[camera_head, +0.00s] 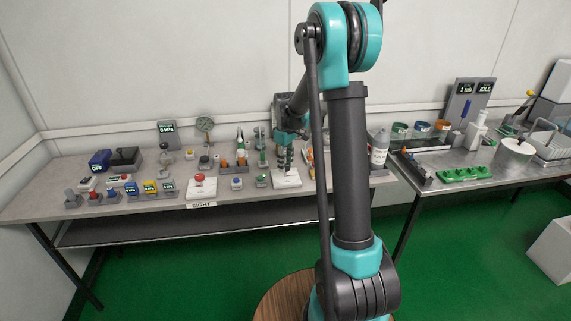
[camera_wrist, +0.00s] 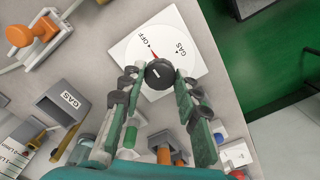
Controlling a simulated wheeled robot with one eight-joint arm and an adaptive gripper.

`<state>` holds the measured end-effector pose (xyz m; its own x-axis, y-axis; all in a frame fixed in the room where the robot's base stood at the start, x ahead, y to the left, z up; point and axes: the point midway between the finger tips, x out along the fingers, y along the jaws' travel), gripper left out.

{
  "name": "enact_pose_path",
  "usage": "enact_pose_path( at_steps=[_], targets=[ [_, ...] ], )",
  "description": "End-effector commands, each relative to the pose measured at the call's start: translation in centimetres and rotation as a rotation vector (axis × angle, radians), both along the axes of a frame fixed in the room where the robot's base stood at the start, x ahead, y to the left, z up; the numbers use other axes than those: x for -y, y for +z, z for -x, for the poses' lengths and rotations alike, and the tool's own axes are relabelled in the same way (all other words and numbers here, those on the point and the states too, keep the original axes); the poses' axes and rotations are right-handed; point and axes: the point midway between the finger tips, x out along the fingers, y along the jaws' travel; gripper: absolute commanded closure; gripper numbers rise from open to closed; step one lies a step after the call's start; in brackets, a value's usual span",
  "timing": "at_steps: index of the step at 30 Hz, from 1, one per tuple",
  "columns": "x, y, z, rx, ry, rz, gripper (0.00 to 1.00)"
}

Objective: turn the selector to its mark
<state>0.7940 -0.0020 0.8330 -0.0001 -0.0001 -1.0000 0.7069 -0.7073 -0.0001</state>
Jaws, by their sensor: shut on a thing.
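The selector is a round black knob (camera_wrist: 159,75) with a short white line on top. It sits on a white plate (camera_wrist: 188,22) with a pale round dial that reads OFF and GAS, with a small red pointer near OFF. My gripper (camera_wrist: 160,76) has one green finger on each side of the knob and is shut on it. In the head view my gripper (camera_head: 284,160) reaches down over the white plate (camera_head: 287,182) near the table's front edge. The knob is hidden there.
A grey box marked GAS (camera_wrist: 66,103) and an orange-knobbed valve (camera_wrist: 20,35) stand left in the wrist view. Several buttons and switches crowd the grey table (camera_head: 130,212), including a red button (camera_head: 199,178). Green floor (camera_wrist: 235,50) lies past the edge.

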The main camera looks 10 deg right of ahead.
Motion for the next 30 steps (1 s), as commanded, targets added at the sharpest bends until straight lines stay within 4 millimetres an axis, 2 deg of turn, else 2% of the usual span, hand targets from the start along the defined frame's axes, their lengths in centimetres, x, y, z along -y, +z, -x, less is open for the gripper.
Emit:
enact_pose_path(
  at_steps=[9,10,15,25,30],
  targets=[
    [0.0,0.0,0.0,0.001,-0.001,0.001,0.97],
    [0.0,0.0,0.0,0.001,-0.001,0.001,0.67],
    [0.0,0.0,0.0,0.000,0.000,0.000,0.47],
    [0.0,0.3,0.0,0.000,0.000,0.000,0.47],
    [0.0,2.2,0.0,0.000,0.000,0.000,0.47]
  ],
)
